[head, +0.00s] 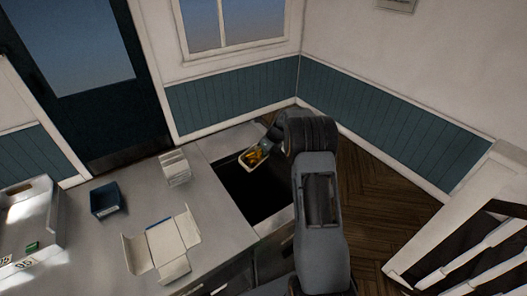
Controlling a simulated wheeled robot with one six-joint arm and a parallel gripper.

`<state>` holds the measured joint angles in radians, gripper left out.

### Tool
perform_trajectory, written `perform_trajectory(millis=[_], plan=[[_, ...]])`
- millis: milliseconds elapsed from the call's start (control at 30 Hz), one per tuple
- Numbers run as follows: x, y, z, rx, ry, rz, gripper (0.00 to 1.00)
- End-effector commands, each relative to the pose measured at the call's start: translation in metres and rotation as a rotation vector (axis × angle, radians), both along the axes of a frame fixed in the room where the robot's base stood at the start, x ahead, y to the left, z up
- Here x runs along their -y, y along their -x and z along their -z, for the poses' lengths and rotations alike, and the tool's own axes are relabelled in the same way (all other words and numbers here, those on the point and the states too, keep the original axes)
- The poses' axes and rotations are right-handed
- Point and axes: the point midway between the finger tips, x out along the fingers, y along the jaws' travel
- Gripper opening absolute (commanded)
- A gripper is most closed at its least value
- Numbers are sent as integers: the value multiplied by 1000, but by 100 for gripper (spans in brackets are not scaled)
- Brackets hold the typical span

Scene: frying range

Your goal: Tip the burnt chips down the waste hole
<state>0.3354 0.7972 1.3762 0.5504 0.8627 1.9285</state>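A small pale-rimmed tray (245,165) holds yellow-brown chips (254,156). It is tilted and hangs over the far part of a large dark rectangular opening (250,195) in the grey counter, which looks like the waste hole. My gripper (265,147) is at the tray's right side and appears shut on it. The fingers are small and partly hidden by my arm, which reaches in from the lower right. The chips are still in the tray. How burnt they are is too small to tell.
The counter (215,230) also carries an unfolded white carton (165,243), a dark blue box (107,199), a stack of pale boxes (174,167) and a white tray (28,228) at the left. A white railing (475,255) stands at the lower right.

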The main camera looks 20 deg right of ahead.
Motion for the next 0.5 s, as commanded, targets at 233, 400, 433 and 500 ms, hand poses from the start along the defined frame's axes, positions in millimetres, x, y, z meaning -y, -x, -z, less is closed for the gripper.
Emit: perform_trajectory(millis=[233,400,433,500], plan=[[3,4,-1,199,-112,8,0],[4,5,5,317,-178,4,0],[4,5,5,336,-187,3,0],[4,6,5,373,-206,3,0]])
